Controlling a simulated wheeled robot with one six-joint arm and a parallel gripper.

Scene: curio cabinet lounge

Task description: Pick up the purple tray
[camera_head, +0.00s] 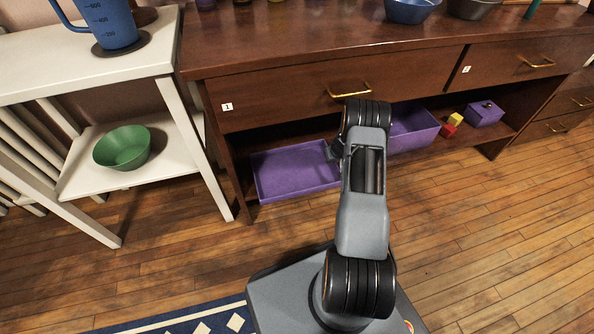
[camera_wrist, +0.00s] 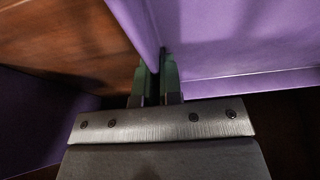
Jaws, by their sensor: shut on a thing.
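The purple tray (camera_head: 290,170) is a shallow rectangle on the low shelf of the brown cabinet, below the drawer marked 1. Its front edge is near the shelf's front edge. My gripper (camera_head: 333,152) is at the tray's right end, partly hidden by my arm. In the wrist view the two green-grey fingers (camera_wrist: 157,84) are shut on the wall of the tray (camera_wrist: 235,35). The tray looks empty and roughly level. I cannot tell whether it is clear of the shelf.
A deeper purple bin (camera_head: 413,130) stands right of my arm on the same shelf, with red and yellow blocks (camera_head: 450,127) and a purple box (camera_head: 485,114) beyond. A white side table (camera_head: 95,70) with a green bowl (camera_head: 122,148) stands left. The wooden floor ahead is clear.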

